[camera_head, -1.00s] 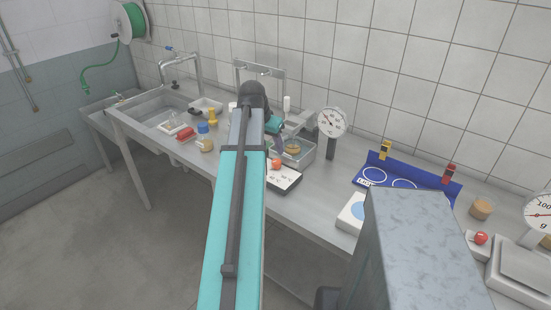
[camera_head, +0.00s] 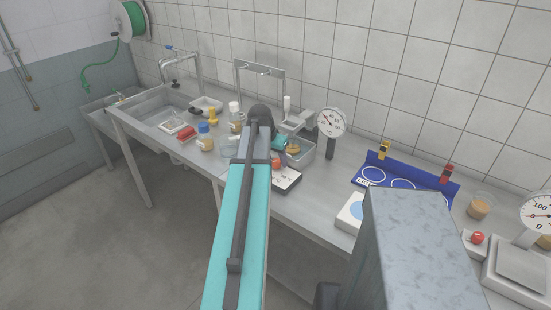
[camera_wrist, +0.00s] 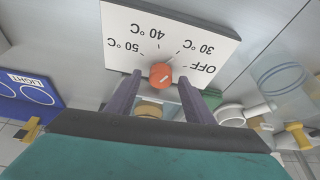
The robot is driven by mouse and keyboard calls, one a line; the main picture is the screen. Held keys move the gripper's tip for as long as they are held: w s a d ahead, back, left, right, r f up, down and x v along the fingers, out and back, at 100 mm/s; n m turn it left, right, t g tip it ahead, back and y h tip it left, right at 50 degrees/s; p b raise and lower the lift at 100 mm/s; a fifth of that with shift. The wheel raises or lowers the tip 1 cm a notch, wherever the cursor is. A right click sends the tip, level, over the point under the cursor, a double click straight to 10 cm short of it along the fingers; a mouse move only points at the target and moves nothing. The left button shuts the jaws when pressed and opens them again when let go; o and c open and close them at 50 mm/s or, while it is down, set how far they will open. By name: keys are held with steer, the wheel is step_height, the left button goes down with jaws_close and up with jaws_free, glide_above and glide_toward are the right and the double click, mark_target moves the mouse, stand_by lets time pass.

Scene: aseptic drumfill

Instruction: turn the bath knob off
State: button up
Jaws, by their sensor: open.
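The bath knob (camera_wrist: 161,76) is a small round orange-red knob with a pale pointer line. It sits at the lower edge of a white dial plate (camera_wrist: 172,22) marked OFF, 30, 40 and 50 °C, upside down in the wrist view. The pointer slants up to the right; I cannot tell exactly which mark it meets. My gripper (camera_wrist: 160,79) is open, its fingers on either side of the knob in the picture; contact is unclear. In the head view the knob (camera_head: 276,160) shows beside my arm, on the front of the metal water bath (camera_head: 306,154).
A jar (camera_head: 293,147) stands in the bath. A dial gauge (camera_head: 331,124) stands to its right, a blue rack (camera_head: 400,179) farther right. Bottles, including a blue-capped one (camera_head: 205,138), stand left of my arm. A tiled wall closes off the back.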

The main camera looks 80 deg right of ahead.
stand_by(0.3)
steer(key=c, duration=1.1)
steer(key=shift+o, duration=0.3)
steer(key=shift+f+m, duration=0.1)
steer(key=shift+m, duration=0.3)
steer(key=m, duration=0.2)
steer(key=m+g+b, duration=0.1)
steer(key=m, duration=0.1)
steer(key=shift+w+d+g+y+b, duration=0.1)
steer(key=shift+d+g+y+b, duration=0.1)
steer(key=shift+g+y+b, duration=0.15)
steer(key=shift+m+g+y+b, duration=0.45)
steer(key=shift+m+y, duration=0.3)
steer(key=shift+m, duration=1.25)
steer(key=o, duration=1)
